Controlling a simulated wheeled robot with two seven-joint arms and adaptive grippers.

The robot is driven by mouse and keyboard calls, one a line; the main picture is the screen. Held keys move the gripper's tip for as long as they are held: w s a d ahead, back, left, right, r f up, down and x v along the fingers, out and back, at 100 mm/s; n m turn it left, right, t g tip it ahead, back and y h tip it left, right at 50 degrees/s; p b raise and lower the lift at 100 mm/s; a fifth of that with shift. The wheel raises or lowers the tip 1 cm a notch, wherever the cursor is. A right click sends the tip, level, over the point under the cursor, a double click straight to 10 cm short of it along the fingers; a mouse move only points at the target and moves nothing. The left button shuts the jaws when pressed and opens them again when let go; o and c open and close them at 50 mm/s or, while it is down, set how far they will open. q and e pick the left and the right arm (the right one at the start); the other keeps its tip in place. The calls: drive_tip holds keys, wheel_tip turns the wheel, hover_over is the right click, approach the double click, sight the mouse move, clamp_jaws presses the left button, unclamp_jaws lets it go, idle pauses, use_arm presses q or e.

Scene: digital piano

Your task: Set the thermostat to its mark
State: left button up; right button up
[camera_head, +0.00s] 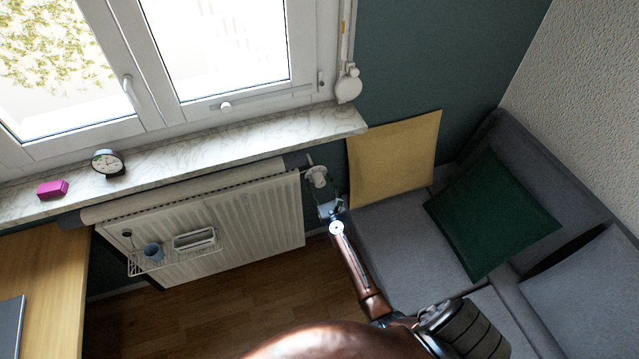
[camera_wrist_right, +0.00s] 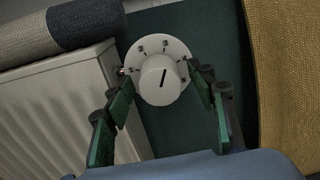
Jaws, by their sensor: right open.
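The thermostat (camera_head: 317,176) is a white round dial at the right end of the radiator. In the right wrist view its knob (camera_wrist_right: 160,80) stands out from a white disc (camera_wrist_right: 149,48) with small dark marks around the rim. A dark pointer line on the knob's face runs nearly upright, its top leaning slightly right. Which mark is the target is too small to tell. My right gripper (camera_head: 331,208) is just in front of the thermostat. In the wrist view its green-padded fingers (camera_wrist_right: 161,84) are open, one on each side of the knob. My left gripper is out of view.
The white radiator (camera_head: 250,219) is left of the thermostat, with a wire basket (camera_head: 146,264) on its front. A marble sill (camera_head: 225,145) runs above. A yellow board (camera_head: 392,160) stands close on the right, by the grey sofa (camera_head: 405,238).

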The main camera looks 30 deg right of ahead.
drive_tip(key=shift+c, duration=0.2)
drive_tip(key=c, duration=1.1)
